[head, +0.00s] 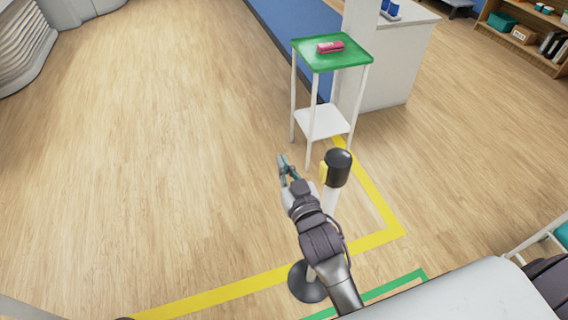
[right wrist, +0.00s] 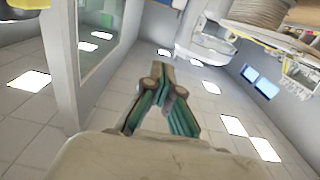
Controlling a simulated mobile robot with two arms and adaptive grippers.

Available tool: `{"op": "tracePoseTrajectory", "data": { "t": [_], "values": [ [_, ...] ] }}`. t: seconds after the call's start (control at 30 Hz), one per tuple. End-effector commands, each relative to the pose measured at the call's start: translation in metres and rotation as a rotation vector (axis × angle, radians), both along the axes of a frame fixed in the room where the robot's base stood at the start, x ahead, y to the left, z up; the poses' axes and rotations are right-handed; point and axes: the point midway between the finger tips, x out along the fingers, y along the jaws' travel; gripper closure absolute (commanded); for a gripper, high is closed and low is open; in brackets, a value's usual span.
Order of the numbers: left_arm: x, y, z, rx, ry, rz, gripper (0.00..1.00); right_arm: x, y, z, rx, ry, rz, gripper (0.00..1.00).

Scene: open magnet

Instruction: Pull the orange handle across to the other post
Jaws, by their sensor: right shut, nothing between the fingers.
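A post with a black head (head: 338,166) stands on a round dark base (head: 307,283) in the head view. A small yellow piece (head: 323,173) shows on the left side of its head. I cannot make out an orange handle in either view. My right gripper (head: 283,163) is shut and empty, left of the post head and apart from it. My right forearm hides part of the post and its base. The right wrist view shows the fingers (right wrist: 165,75) together at their tips, pointing toward the ceiling. My left gripper is not in view.
A stand with a green top (head: 318,62) bears a red item (head: 330,47) behind the post. A white counter (head: 400,65) and a shelf (head: 505,25) are farther back. Yellow tape (head: 375,195) marks the floor. The wooden floor (head: 150,150) at left is clear.

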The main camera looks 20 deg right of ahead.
Motion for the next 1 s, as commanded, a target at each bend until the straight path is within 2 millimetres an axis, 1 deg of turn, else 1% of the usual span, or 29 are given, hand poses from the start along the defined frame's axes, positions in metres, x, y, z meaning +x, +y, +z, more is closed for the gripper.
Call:
{"op": "tracePoseTrajectory", "data": {
  "t": [0.07,0.17,0.3,0.4,0.67,0.77,0.87,1.0],
  "values": [
    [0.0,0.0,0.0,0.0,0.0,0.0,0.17,0.0,0.0,0.0,0.0,0.0,0.0,1.0],
    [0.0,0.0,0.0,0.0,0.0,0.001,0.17,0.0,0.0,0.0,0.0,0.0,0.0,0.85],
    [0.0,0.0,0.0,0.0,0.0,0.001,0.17,0.0,0.0,0.0,0.0,0.0,0.0,0.62],
    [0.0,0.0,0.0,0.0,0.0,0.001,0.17,0.0,0.0,0.0,0.0,0.0,0.0,0.49],
    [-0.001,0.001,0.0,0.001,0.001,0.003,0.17,0.0,0.0,0.0,0.0,0.0,0.0,0.49],
    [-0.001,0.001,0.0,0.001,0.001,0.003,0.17,-0.005,0.0,0.0,0.0,0.001,0.0,0.49],
    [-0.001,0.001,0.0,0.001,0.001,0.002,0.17,-0.018,0.0,-0.001,0.001,0.003,0.0,0.49],
    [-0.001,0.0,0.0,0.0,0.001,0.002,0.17,-0.048,-0.001,-0.002,0.002,0.006,0.0,0.49]
  ]
}}
